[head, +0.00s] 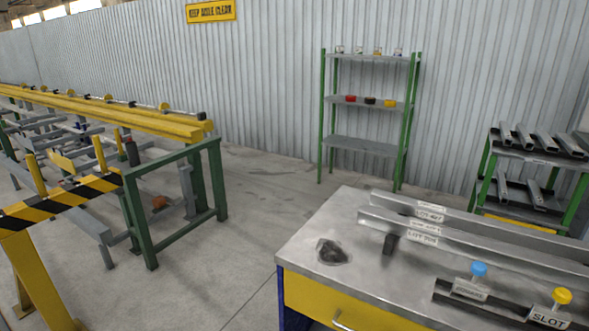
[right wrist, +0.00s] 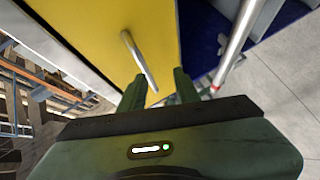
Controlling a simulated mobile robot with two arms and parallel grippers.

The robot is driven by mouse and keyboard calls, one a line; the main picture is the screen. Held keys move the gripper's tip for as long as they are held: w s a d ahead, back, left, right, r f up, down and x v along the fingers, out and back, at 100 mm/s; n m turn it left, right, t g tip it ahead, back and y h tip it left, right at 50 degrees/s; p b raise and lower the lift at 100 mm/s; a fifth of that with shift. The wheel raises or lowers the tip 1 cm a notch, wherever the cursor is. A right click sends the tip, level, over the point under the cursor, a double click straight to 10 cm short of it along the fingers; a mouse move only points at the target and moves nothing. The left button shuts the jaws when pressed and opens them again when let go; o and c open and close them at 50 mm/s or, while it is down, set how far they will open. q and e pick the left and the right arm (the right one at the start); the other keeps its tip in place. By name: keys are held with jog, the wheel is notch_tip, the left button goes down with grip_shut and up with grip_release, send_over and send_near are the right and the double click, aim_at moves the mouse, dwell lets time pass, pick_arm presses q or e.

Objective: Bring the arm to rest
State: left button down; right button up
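My right gripper (right wrist: 158,73) shows in the right wrist view, with two dark green fingers spread apart. It is open and holds nothing that I can see. A yellow drawer front (right wrist: 105,27) with a silver bar handle (right wrist: 139,60) is beyond the fingers. The handle's lower end appears in the gap between them, but I cannot tell how far off it is. Neither gripper shows in the head view, and my left gripper is in no view.
A grey-topped workbench (head: 317,223) with a yellow drawer (head: 350,302) stands at the right, carrying metal bars (head: 468,247) and labelled blocks. A green shelf rack (head: 360,146) stands behind. A striped barrier (head: 62,200) and yellow runout table (head: 110,115) stand left.

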jog(key=s+f+m+g+h, duration=0.1)
jog(key=s+f+m+g, duration=0.2)
jog(key=s+m+g, duration=0.55)
jog(key=s+f+m+g+h, duration=0.1)
jog(key=s+f+m+g, duration=0.35)
jog(key=s, duration=0.75)
notch_tip(320, 180, down, 25)
jog(key=s+m+p, duration=0.1)
jog(key=s, duration=0.1)
jog(key=s+d+f, duration=0.3)
jog(key=s+f, duration=1.1)
jog(key=s, duration=0.2)
jog(key=shift+d+g+p, duration=0.3)
jog(key=shift+d+g, duration=0.1)
